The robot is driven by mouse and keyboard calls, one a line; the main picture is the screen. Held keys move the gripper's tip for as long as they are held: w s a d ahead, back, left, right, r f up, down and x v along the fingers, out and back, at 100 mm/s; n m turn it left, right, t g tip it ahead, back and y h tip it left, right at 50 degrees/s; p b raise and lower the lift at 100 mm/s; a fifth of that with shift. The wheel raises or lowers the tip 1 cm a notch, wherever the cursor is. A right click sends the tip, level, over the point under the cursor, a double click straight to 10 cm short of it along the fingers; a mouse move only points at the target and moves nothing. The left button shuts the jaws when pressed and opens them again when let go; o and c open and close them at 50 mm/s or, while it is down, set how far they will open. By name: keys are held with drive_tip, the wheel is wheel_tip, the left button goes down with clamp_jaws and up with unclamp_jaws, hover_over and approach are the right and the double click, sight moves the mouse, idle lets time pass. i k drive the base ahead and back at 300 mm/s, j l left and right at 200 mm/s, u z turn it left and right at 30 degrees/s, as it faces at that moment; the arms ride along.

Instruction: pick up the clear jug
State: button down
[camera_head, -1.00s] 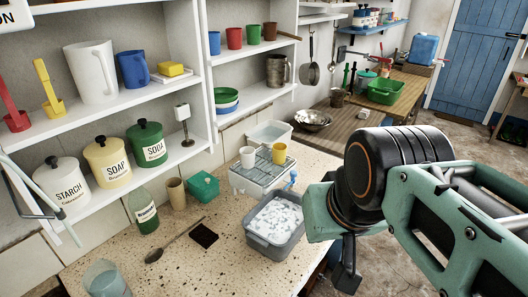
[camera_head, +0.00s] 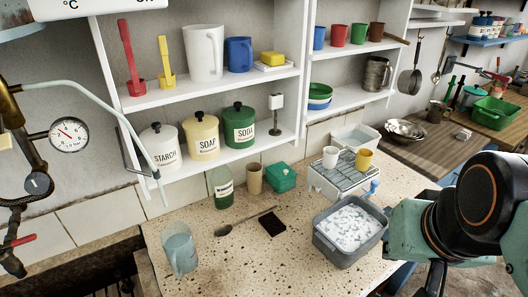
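The clear jug (camera_head: 180,249) stands upright at the front left corner of the speckled stone counter (camera_head: 225,268). My arm comes in from the right edge, well to the right of the jug, beyond the grey basin. My gripper (camera_head: 436,279) shows only in part at the bottom right, dark and cut off by the frame edge, so its opening cannot be judged. Nothing hides the jug.
A grey basin of suds (camera_head: 350,230) stands between my arm and the jug. A spoon (camera_head: 240,224), a dark square (camera_head: 272,224) and a green bottle (camera_head: 222,187) lie or stand behind the jug. A pipe with a gauge (camera_head: 69,134) hangs at left.

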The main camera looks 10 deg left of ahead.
sight(177, 241)
drive_tip(key=u, duration=1.7)
